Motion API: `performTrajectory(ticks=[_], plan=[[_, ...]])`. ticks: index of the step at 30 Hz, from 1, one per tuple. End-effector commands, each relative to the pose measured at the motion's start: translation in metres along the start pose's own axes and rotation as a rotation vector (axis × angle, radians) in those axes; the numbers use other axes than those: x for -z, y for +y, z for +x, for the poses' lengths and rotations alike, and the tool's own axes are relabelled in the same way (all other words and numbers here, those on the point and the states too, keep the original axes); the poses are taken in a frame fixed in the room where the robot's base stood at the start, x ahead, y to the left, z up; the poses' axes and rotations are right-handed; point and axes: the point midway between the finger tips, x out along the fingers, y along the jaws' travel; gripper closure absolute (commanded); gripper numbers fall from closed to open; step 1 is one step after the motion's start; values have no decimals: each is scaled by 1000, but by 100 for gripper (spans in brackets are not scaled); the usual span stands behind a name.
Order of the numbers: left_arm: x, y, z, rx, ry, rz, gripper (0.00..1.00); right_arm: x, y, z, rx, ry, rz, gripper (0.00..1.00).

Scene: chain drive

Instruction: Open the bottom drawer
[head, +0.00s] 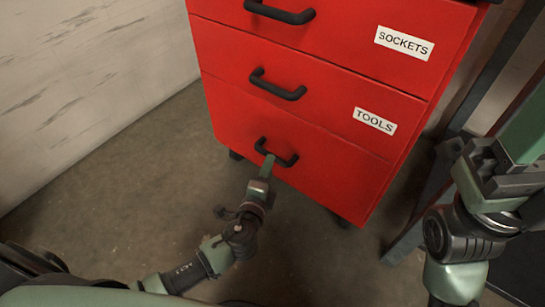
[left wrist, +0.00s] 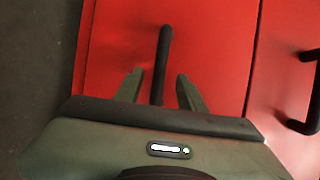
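The bottom drawer (head: 325,170) is the lowest front of a red cabinet, and it is flush with the fronts above. Its black bar handle (head: 288,161) is partly hidden by my left gripper (head: 266,166). In the left wrist view the handle (left wrist: 164,55) stands between the two spread fingers of my left gripper (left wrist: 157,88). The fingers are open, with a gap on each side of the bar.
The drawer labelled TOOLS (head: 325,105) and the one labelled SOCKETS (head: 340,40) are shut above. A pale wall (head: 90,70) stands at the left. The concrete floor (head: 130,165) looks clear in front of the cabinet. A dark metal frame (head: 490,85) stands at the right.

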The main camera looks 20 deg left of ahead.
Motion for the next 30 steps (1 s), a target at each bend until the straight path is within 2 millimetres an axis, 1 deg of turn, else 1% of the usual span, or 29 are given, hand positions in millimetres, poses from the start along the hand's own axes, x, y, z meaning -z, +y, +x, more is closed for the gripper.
performTrajectory(ticks=[1, 3, 9, 14, 21, 22, 23, 24, 25, 26, 30], plan=[[0, 1, 10, 4, -1, -1, 60, 2, -1, -1, 3, 11, -1, 50], [0, 2, 23, 3, -1, -1, 60, 3, -1, 0, 8, 23, -3, 50], [0, 2, 49, 0, -1, -2, 60, 6, -3, 6, 20, 50, -7, 50], [0, 1, 58, -1, -2, -3, 60, 8, -4, 9, 24, 60, -9, 50], [0, 0, 59, -2, -2, -4, 60, 8, -4, 10, 24, 60, -9, 50], [0, 0, 59, -2, -2, -4, 66, 8, -4, 10, 24, 60, -9, 50], [0, 0, 59, -2, -2, -4, 74, 8, -4, 10, 24, 60, -9, 50], [0, 0, 59, -2, -2, -4, 85, 8, -4, 10, 24, 60, -9, 50], [0, 0, 59, -2, -2, -4, 94, 8, -4, 10, 24, 60, -9, 50], [0, 0, 59, -2, -2, -4, 100, 8, -4, 10, 24, 60, -9, 50], [0, 0, 59, -2, -2, -5, 100, 8, -4, 10, 24, 61, -9, 50]])
